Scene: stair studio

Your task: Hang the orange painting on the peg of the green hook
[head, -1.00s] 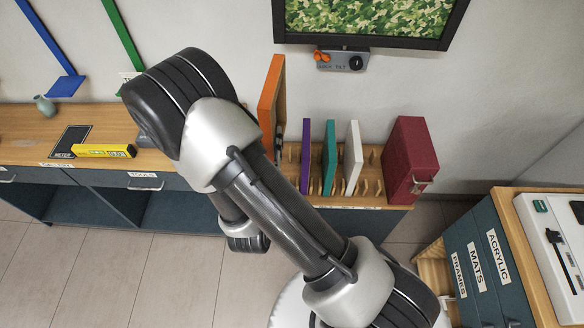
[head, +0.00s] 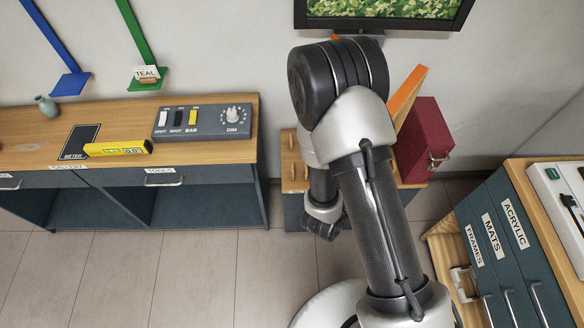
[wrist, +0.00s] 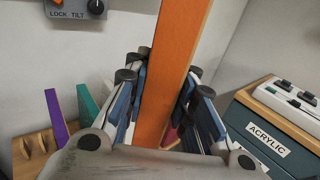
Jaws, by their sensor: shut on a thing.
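The orange painting (head: 408,92) shows edge-on in the head view, upright and slightly tilted, beside the dark red box. In the wrist view the orange painting (wrist: 172,70) stands between the fingers of my gripper (wrist: 168,88), which is shut on it. In the head view the gripper is hidden behind my arm. The green hook (head: 135,32) hangs on the wall at the upper left, a long strip ending in a small ledge. A label reading TEAL sits at its lower end, with a small brown peg (head: 148,81) just below. The painting is far to the right of the hook.
A blue hook (head: 55,45) hangs left of the green one. Below them a counter (head: 30,135) holds a vase, a yellow level (head: 118,148) and a dimmer panel (head: 203,122). A framed screen (head: 385,12), red box (head: 424,140) and slotted rack (head: 291,160) are near my arm.

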